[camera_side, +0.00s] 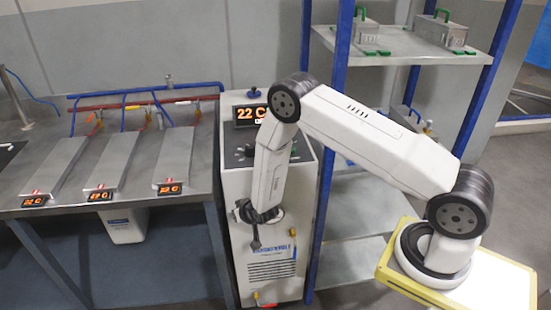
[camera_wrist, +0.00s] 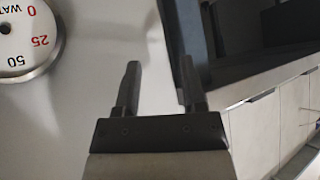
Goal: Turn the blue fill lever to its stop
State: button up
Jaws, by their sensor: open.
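My gripper (camera_side: 256,238) is in front of the white cabinet (camera_side: 235,200), pointing down. In the wrist view my gripper (camera_wrist: 158,75) has its two dark fingers apart with nothing between them. A round white dial (camera_wrist: 22,38) marked "WATER", 0, 25 and 50 shows at the upper left of the wrist view, left of the fingers. I cannot make out the blue fill lever for certain in either view. A small blue knob (camera_side: 253,93) stands on top of the cabinet, behind its orange display (camera_side: 249,114).
A grey bench (camera_side: 140,185) at the left carries several metal plates with orange displays, and pipes with small coloured valve handles. A blue-framed rack (camera_side: 338,100) stands right of the cabinet, with metal boxes on top. A yellow-edged white base (camera_side: 505,285) is at the lower right.

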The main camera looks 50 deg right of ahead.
notch_tip(320, 180, down, 8)
jog(key=s+d+t+h, duration=0.1)
jog(key=d, duration=0.1)
jog(key=m+t+h, duration=0.3)
jog(key=t+h, duration=0.1)
jog(key=h, duration=0.3)
send_near(295, 250)
jog(key=w+d+f, duration=0.1)
jog(key=w+d, duration=0.1)
jog(key=shift+f, duration=0.1)
jog(key=shift+w, duration=0.1)
jog(key=shift+x, duration=3.8)
jog(key=shift+w, duration=0.1)
